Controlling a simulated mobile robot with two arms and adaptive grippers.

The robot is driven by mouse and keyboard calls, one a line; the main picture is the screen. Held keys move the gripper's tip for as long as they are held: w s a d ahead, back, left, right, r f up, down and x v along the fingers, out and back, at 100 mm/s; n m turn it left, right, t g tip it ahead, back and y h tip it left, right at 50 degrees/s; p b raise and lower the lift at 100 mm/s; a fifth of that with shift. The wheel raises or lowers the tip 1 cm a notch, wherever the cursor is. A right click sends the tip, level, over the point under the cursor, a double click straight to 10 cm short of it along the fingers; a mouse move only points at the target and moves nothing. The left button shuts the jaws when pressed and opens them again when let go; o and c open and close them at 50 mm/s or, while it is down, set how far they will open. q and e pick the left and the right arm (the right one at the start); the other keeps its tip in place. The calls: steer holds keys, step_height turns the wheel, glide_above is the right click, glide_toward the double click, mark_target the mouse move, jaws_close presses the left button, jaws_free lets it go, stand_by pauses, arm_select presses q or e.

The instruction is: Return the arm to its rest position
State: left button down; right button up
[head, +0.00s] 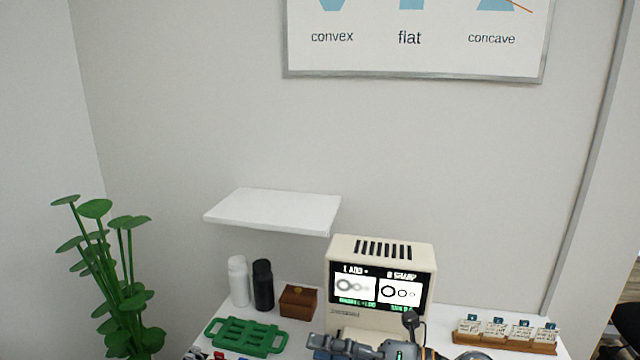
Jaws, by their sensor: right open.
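My right gripper (322,345) shows at the bottom edge, in front of the beige monitor (381,251). It is open, and I see nothing held in it. Part of my right arm (400,353) shows beside it and is cut off by the frame's lower edge. My left gripper is out of view.
On the white table (440,323) stand a white bottle (238,281), a black bottle (263,286), a brown box (298,302), a green tray (246,336) and a wooden rack (506,342) with several cards. A white shelf (272,209) hangs above. A plant (115,275) stands left.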

steer(key=w+d+r+m+t+h, duration=0.35)
steer(key=d+m+t+h, duration=0.35)
steer(key=m+t, duration=0.9)
steer(key=s+d+f+m+g+h, duration=0.3)
steer(key=d+f+m+h, duration=0.25)
steer(key=f+m, duration=0.2)
steer(key=s+d+f+m+g+h, duration=0.2)
steer(key=d+f+m+g+h, duration=0.25)
steer(key=d+f+m, duration=0.35)
steer(key=s+a+f+m+g, duration=0.1)
steer(key=s+f+m+g, duration=0.1)
steer(key=s+f+g, duration=0.65)
steer(key=s+f+m+g, duration=0.2)
steer(key=s+f, duration=0.3)
steer(key=s, duration=0.9)
step_height(320, 180, down, 24)
steer(key=f+g, duration=0.1)
steer(key=s+d+f+g, duration=0.1)
steer(key=s+d+f, duration=0.1)
steer(key=s+f, duration=1.4)
steer(key=shift+s+d+f, duration=0.3)
steer(key=shift+s, duration=0.55)
